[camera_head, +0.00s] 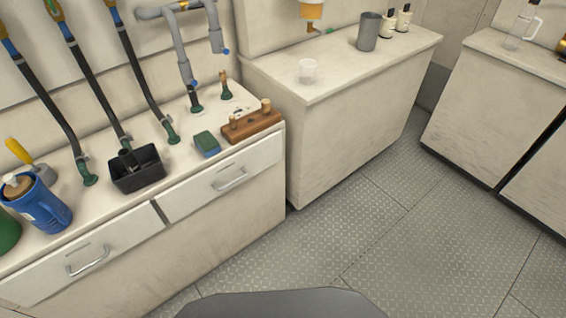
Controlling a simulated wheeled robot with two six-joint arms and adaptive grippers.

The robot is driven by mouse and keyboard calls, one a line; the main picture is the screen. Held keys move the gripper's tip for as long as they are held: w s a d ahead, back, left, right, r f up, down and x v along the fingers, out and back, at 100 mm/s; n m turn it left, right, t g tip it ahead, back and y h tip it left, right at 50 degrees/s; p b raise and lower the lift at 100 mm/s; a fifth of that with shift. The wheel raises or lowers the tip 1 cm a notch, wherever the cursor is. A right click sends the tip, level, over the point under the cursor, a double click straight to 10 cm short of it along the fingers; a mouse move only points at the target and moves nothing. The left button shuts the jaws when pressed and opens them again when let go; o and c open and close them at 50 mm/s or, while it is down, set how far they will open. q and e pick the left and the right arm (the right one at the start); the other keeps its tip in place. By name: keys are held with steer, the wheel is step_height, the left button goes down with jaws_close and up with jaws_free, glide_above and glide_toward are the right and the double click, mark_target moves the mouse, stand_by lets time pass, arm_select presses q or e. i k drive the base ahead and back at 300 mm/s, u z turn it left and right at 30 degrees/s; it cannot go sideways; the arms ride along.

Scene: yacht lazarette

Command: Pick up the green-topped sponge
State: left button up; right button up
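The green-topped sponge (207,142) lies on the left white counter (186,165), near its front edge above the drawers. Its top is green and its lower part is blue. It sits just left of a brown wooden block with pegs (251,124), and I cannot tell whether they touch. Nothing covers the sponge. Neither of my grippers shows in the head view.
A black open bin (138,170), a blue jug (42,205) and a yellow-handled tool (18,151) stand left of the sponge. Hoses and pipes (183,70) rise behind it. The patterned metal floor (330,235) is clear.

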mark_target(207, 144)
steer(key=u, duration=0.05)
steer(key=k, duration=0.3)
steer(key=z, duration=0.7)
steer(key=i, duration=1.15)
steer(key=u, duration=1.45)
steer(key=i, duration=0.7)
steer(key=u, duration=0.8)
